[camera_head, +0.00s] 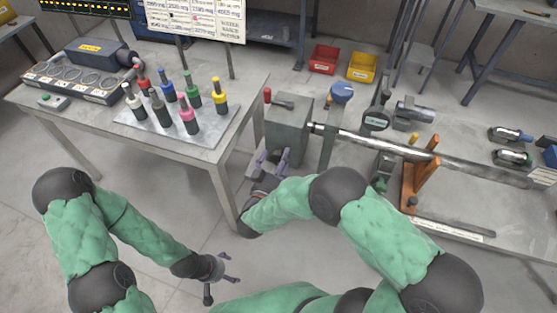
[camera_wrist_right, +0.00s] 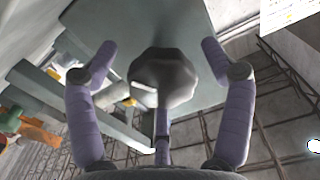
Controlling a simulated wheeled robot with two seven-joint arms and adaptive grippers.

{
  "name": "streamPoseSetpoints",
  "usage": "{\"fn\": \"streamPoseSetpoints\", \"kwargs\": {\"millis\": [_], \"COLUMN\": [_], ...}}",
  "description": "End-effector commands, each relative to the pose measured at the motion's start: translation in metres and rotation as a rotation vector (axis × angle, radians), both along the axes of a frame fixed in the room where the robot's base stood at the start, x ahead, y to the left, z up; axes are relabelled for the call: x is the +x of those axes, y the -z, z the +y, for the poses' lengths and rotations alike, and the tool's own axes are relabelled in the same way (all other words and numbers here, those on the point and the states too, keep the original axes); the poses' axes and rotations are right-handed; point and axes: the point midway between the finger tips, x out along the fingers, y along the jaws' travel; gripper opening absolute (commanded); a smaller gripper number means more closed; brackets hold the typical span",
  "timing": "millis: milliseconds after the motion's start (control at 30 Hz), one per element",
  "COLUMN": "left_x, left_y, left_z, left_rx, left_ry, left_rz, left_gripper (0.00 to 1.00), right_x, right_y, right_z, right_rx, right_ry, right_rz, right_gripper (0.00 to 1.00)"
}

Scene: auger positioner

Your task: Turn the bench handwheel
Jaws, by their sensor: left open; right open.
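A dark grey, lobed handwheel (camera_wrist_right: 163,78) sits in front of a grey-green housing (camera_wrist_right: 150,25) in the right wrist view. My right gripper (camera_wrist_right: 159,50) is open, with its purple fingers on either side of the wheel; I cannot tell whether they touch it. In the head view my right gripper (camera_head: 270,160) is low at the near-left side of the grey housing (camera_head: 288,128), and the handwheel is hidden there. My left gripper (camera_head: 228,270) is open and empty, low over the floor and away from the bench.
A table (camera_head: 85,130) at the left holds several coloured bottles (camera_head: 190,118) on a plate; its corner and leg are near my right gripper. The bench carries a long metal shaft (camera_head: 440,152) and an orange stand (camera_head: 418,175). Red (camera_head: 323,60) and yellow (camera_head: 361,68) bins are behind.

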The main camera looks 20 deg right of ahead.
Motion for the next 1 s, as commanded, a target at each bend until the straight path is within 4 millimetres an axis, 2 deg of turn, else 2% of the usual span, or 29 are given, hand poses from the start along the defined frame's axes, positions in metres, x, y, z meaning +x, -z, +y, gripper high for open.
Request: {"fn": "streamPoseSetpoints", "kwargs": {"millis": [333,367,500,567,1000], "left_x": [0.0001,0.0002,0.0001,0.0001,0.0001], "left_y": [0.0010,0.0010,0.0010,0.0010,0.0030], "left_z": [0.0000,0.0000,0.0000,0.0000,0.0000], "left_rx": [0.000,0.000,0.000,0.000,0.000], "left_ry": [0.000,0.000,0.000,0.000,0.000], "left_rz": [0.000,0.000,0.000,0.000,0.000], "left_gripper": [0.81,0.81,0.81,0.81,0.81], "right_x": [0.0038,0.0037,0.0036,0.0035,0.0030], "right_y": [-0.0006,-0.0005,-0.0004,-0.0001,0.0024], "right_z": [-0.0027,-0.0026,-0.0025,-0.0025,-0.0017], "right_rx": [0.000,0.000,0.000,0.001,0.053], "right_ry": [0.000,0.000,0.000,-0.001,-0.003], "right_rz": [0.000,0.000,0.000,0.001,-0.029], "right_gripper": [0.82,0.79,0.39,0.26,0.25]}}
